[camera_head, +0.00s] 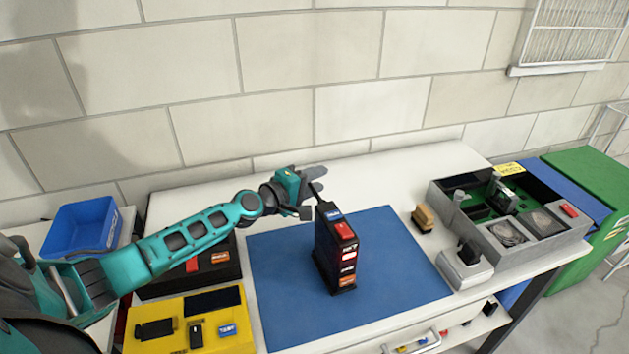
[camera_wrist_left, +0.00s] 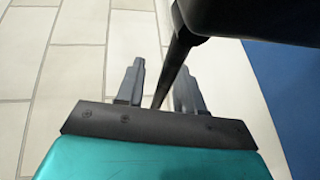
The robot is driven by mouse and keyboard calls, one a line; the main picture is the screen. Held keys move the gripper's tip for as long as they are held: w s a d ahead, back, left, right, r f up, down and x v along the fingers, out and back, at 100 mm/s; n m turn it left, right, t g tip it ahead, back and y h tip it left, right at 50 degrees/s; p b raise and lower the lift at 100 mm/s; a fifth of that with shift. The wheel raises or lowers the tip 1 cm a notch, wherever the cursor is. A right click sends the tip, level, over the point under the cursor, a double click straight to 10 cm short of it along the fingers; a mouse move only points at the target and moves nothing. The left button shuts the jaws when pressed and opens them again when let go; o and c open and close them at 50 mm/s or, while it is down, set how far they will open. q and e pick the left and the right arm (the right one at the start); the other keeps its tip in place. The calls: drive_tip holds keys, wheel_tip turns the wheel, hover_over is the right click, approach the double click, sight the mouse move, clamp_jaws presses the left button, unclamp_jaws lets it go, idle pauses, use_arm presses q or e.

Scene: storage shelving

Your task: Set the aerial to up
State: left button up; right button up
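A black handheld device (camera_head: 323,262) with red, white and blue labels stands upright on the blue mat (camera_head: 285,310). Its thin dark aerial (camera_head: 316,191) shows at the device's top, beside my left gripper (camera_head: 310,190). In the left wrist view the aerial (camera_wrist_left: 173,70) runs from the corner of the black body (camera_wrist_left: 255,18) down between the two grey fingers of the left gripper (camera_wrist_left: 160,90). The fingers are apart, with a gap visible beside the aerial. The aerial's exact angle is hard to tell. My right gripper is not in view.
A yellow tray (camera_head: 245,338) and a dark box (camera_head: 225,268) lie left of the mat. A blue bin (camera_head: 75,235) stands far left. A grey compartment box (camera_head: 540,262), a brown-topped block (camera_head: 423,218) and a white charger-like base (camera_head: 465,272) are to the right. The table's back strip is clear.

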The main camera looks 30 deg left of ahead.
use_arm(q)
drive_tip(key=shift+c, duration=0.4)
clamp_jaws()
